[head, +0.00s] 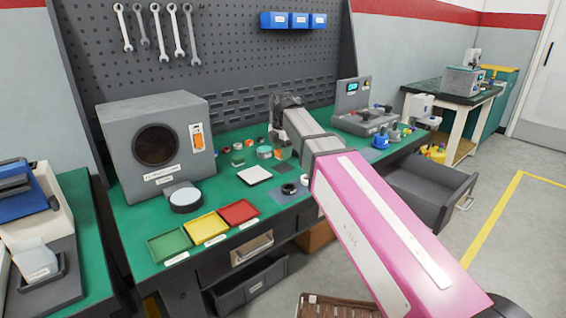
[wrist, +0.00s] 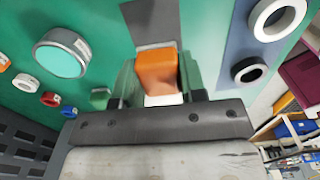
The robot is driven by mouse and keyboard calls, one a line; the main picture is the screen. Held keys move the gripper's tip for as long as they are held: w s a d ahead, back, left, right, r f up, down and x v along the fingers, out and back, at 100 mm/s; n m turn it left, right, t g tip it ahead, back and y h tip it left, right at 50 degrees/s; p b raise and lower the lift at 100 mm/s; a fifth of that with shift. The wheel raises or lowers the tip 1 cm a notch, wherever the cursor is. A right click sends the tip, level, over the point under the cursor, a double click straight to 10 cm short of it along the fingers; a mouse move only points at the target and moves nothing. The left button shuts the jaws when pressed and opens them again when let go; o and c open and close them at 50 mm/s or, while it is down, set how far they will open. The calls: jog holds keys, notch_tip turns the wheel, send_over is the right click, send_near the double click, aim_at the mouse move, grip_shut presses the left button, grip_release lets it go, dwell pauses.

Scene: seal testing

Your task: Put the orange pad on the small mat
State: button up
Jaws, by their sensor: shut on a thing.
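The orange pad (wrist: 156,70) is between the two fingers of my gripper (wrist: 156,83) in the wrist view, and the gripper is shut on it. In the head view, the orange pad (head: 283,153) shows beside my gripper, partly hidden by the arm. A small dark grey mat (wrist: 152,20) lies on the green bench top just beyond the pad in the wrist view. It also shows in the head view (head: 284,168), below the pad in the picture. The pad overlaps the mat's edge in the wrist view; I cannot tell whether they touch.
A blue-grey mat (head: 283,195) with dark and white rings lies nearby. A white square plate (head: 254,175), a round teal-topped part (wrist: 62,55) and small rings are around. Green, yellow and red trays (head: 208,227) line the front edge. A grey box (head: 155,145) stands left.

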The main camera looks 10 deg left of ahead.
aim_at(283, 168)
jog(key=shift+w+f, duration=0.3)
jog(key=shift+w, duration=0.2)
jog(key=shift+f, duration=2)
jog(key=shift+f, duration=0.1)
jog(key=o, duration=0.9)
notch_tip(283, 168, up, 12)
jog(key=shift+r, duration=0.15)
